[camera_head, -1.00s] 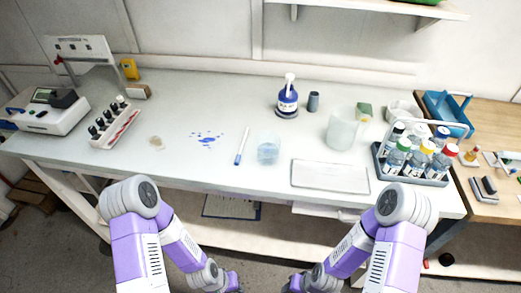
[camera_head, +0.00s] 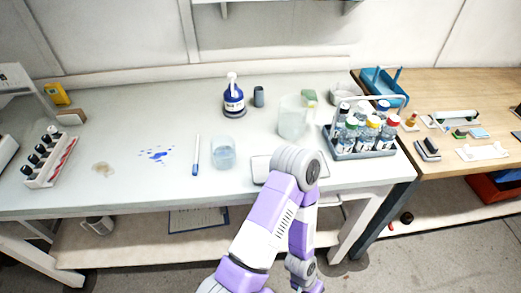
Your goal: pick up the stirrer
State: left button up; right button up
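A thin white stick with a blue end (camera_head: 196,155) lies on the white bench, left of a clear beaker (camera_head: 223,153) holding pale liquid. It may be the stirrer, but it could also be a pen; I cannot tell. It lies free, with nothing touching it. One of my arms rises from the bottom middle and bends in front of the bench edge, covering part of a flat white tray (camera_head: 260,169). No gripper fingers show in the picture.
A larger clear beaker (camera_head: 293,117) and a grey rack of capped bottles (camera_head: 362,153) stand to the right. A blue-labelled bottle (camera_head: 234,100) stands behind the stick. A blue spill (camera_head: 157,154) and a tube rack (camera_head: 50,160) are left. Bench around the stick is clear.

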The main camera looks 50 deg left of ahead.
aim_at(194, 167)
jog(key=z, duration=0.7)
jog(key=k, duration=1.1)
jog(key=u, duration=0.75)
